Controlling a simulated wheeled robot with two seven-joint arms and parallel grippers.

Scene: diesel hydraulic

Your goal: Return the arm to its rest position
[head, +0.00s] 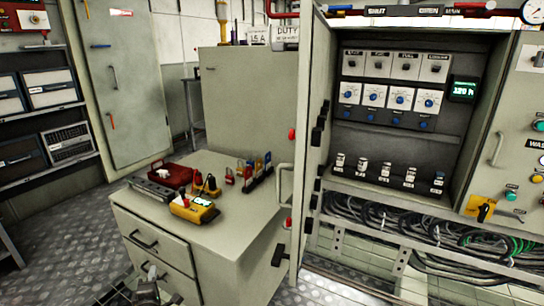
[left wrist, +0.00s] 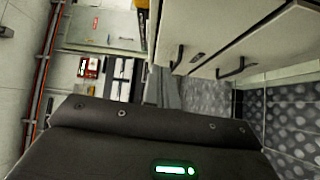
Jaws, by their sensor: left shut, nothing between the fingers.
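My left gripper (head: 150,284) shows at the bottom of the head view, low in front of the drawers of the grey bench cabinet (head: 240,215). It is shut and empty, and the frame edge cuts off part of the arm. In the left wrist view a dark part of my own arm with a green light fills the bottom, and the fingers do not show. The drawer handles (left wrist: 232,70) appear tilted above it. My right gripper is not in view.
On the bench top are a yellow handheld device (head: 195,209), a red case (head: 172,176) and several padlocks (head: 255,168). An open cabinet door (head: 308,130) stands right of the bench, beside a control panel (head: 400,95). Shelves (head: 40,110) stand at left. Bare floor (head: 75,225) lies between.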

